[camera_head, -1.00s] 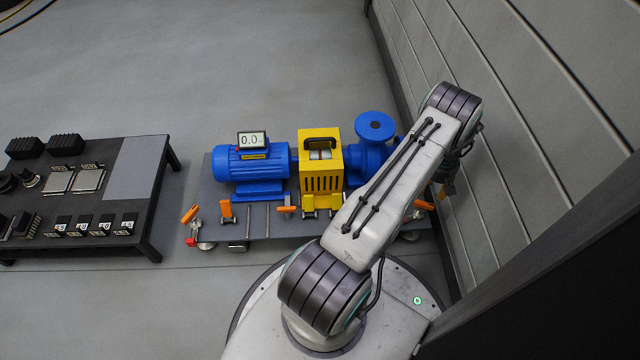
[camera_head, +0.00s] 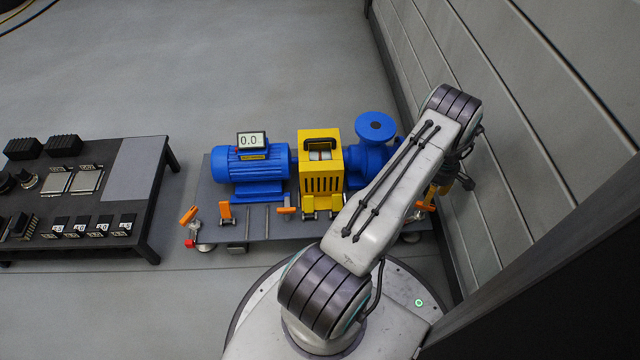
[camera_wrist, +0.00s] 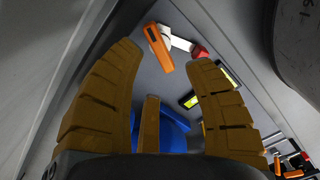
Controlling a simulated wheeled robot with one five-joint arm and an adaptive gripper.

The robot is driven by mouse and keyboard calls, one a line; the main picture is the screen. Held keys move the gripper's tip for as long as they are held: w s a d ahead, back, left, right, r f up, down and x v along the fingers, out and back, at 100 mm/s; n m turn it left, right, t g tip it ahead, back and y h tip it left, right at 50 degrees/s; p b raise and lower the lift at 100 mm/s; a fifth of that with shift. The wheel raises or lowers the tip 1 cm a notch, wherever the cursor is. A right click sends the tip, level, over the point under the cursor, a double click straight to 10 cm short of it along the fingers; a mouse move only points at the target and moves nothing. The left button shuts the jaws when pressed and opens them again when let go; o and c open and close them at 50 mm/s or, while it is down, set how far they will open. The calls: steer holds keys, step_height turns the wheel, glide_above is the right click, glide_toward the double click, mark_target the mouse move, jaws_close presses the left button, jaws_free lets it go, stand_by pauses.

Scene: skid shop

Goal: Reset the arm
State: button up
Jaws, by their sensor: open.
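My arm reaches from the base at the bottom of the head view up to its bent elbow near the right wall. My gripper (camera_head: 432,194) hangs below the elbow, partly hidden behind the arm, so only some ochre and dark parts show. In the wrist view my gripper (camera_wrist: 163,60) has its ochre fingers spread apart, with nothing held between them. Beyond the fingertips are an orange clamp handle (camera_wrist: 159,48) and a red piece (camera_wrist: 200,50); a blue part (camera_wrist: 172,136) shows lower between the fingers.
A skid (camera_head: 215,229) carries a blue motor (camera_head: 250,170) with a display (camera_head: 252,141), a yellow guard (camera_head: 320,172) and a blue pump (camera_head: 375,130). Orange-handled clamps line its front edge. A dark table (camera_head: 140,180) stands left. A wall (camera_head: 560,110) is close on the right.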

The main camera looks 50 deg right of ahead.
steer(key=shift+r+n, duration=0.1)
steer(key=shift+n, duration=0.9)
steer(key=shift+f+b, duration=1.5)
steer(key=shift+f, duration=1.6)
steer(key=shift+c, duration=0.4)
steer(key=shift+a, duration=0.1)
steer(key=c, duration=0.6)
steer(key=shift+a+f, duration=0.1)
steer(key=shift+a, duration=0.05)
jaws_close()
